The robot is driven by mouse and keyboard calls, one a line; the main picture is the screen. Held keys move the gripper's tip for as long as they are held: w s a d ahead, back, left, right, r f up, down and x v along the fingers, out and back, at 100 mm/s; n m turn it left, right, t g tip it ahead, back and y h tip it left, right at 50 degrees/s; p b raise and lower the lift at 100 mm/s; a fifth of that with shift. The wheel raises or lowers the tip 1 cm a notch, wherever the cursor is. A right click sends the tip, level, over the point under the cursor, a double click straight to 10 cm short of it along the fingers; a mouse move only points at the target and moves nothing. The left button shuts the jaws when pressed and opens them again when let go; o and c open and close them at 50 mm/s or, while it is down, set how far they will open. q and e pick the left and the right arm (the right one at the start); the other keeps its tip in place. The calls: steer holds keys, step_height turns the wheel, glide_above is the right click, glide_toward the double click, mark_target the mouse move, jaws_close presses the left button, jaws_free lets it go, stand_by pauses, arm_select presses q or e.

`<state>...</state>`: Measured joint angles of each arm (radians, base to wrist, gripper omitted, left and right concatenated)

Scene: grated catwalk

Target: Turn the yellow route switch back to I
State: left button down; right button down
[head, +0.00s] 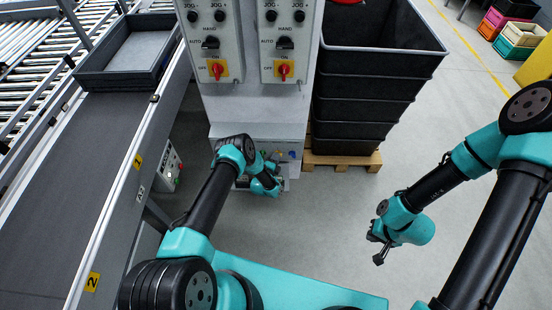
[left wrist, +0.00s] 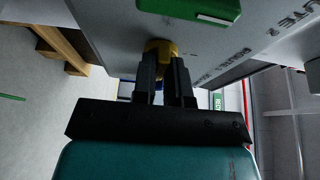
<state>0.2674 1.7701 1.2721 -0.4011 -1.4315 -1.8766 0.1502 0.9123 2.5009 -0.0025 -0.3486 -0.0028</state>
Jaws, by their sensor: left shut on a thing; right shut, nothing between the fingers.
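The yellow route switch (left wrist: 161,46) is a small yellow knob on a grey panel face (left wrist: 225,45) in the left wrist view. My left gripper (left wrist: 164,62) has its two dark fingers closed on this knob. The fingers cover most of it, so I cannot tell its pointer position or read the I mark. In the head view my left arm reaches down to the low box at the cabinet's foot, and the wrist hides the switch. My right gripper (head: 379,256) is shut and empty, over bare floor at the right, apart from everything.
A white cabinet (head: 255,105) with two red-handled switches (head: 217,70) stands above the low box. Stacked black crates (head: 365,110) on a wooden pallet (head: 340,160) stand to its right. A conveyor (head: 75,175) runs along the left. The floor at centre right is clear.

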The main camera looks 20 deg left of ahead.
arm_select(q)
steer(key=shift+w+n, duration=0.2)
steer(key=shift+n, duration=0.2)
steer(key=shift+w+d+n+t+y, duration=0.15)
steer(key=shift+n+t, duration=0.3)
steer(key=shift+n, duration=0.6)
steer(key=shift+s+a+n+t+y, duration=0.1)
steer(key=shift+n+t, duration=0.4)
steer(key=shift+n, duration=0.6)
steer(key=shift+w+d+n+t+y, duration=0.15)
steer(key=shift+n+t, duration=0.3)
steer(key=shift+n, duration=0.6)
steer(key=c, duration=1.2)
jaws_free()
steer(key=shift+r, duration=0.1)
steer(key=shift+o, duration=0.2)
steer(key=shift+s+a+f, duration=0.1)
steer(key=shift+s+f, duration=0.15)
